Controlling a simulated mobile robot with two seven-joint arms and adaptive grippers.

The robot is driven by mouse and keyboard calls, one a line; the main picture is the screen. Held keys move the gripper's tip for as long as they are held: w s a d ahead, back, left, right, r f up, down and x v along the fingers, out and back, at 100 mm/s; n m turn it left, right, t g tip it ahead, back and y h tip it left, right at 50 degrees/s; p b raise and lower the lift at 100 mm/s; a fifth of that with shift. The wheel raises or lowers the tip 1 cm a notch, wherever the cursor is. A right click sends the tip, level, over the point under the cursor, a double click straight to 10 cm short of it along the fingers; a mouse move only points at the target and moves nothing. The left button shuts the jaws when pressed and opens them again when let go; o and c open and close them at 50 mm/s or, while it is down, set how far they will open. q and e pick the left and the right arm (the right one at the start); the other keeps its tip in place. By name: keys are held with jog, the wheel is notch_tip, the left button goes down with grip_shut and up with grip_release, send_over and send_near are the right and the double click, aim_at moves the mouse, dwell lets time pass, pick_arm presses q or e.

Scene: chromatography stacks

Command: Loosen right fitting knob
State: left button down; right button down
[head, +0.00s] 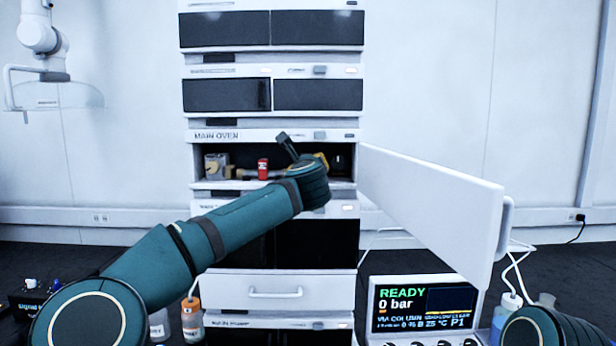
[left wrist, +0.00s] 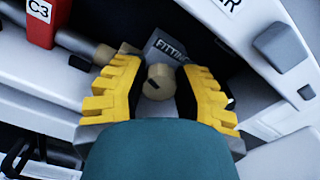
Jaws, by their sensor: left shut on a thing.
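My left gripper (left wrist: 160,90) has its yellow ridged fingers on both sides of a round beige fitting knob (left wrist: 159,82) in the left wrist view. The knob has a dark slot mark. A grey plate with a partly hidden "FITTING" label (left wrist: 172,48) sits behind it. In the head view my left arm reaches into the open main oven (head: 228,136), and the yellow of the left gripper (head: 321,161) shows at the right of the compartment. The knob is hidden there by my arm. My right gripper is out of view; only part of that arm shows at bottom right.
The oven door (head: 432,205) stands open to the right. A red block (head: 263,168), marked C3 in the left wrist view (left wrist: 40,24), sits on a tube left of my gripper. A display (head: 424,305) reads READY, 0 bar. Bottles (head: 192,318) stand low at left.

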pick_arm(q)
jog(key=shift+r+n, duration=0.1)
jog(key=shift+n, duration=0.2)
jog(key=c, duration=0.9)
grip_release()
jog(key=shift+s, duration=0.1)
jog(key=s, duration=1.1)
jog(key=shift+s, duration=0.4)
